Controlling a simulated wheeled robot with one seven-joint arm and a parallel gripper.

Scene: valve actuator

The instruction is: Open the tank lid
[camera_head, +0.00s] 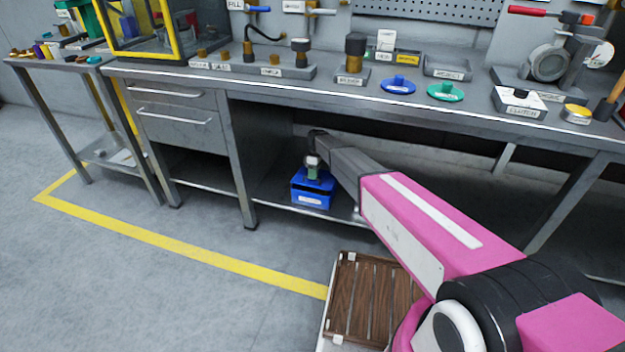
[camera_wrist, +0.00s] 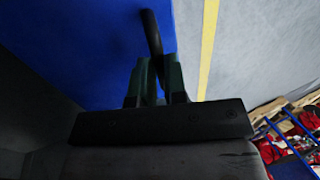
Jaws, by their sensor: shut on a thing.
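A blue tank (camera_head: 311,196) with a white label stands on the low shelf under the workbench. My arm reaches down to it, and my gripper (camera_head: 313,173) is at its top. In the wrist view, the green fingers of my gripper (camera_wrist: 154,82) are closed around a thin dark handle (camera_wrist: 151,35) over a broad blue surface (camera_wrist: 80,45), which appears to be the tank's lid. The fingers hide the lower part of the handle. I cannot tell whether the lid is raised at all.
The workbench top (camera_head: 225,77) overhangs the tank, and a drawer unit (camera_head: 180,128) stands to its left. A wooden slatted pallet (camera_head: 372,298) lies on the floor in front. Yellow floor tape (camera_head: 190,252) runs along the bench; the floor to the left is clear.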

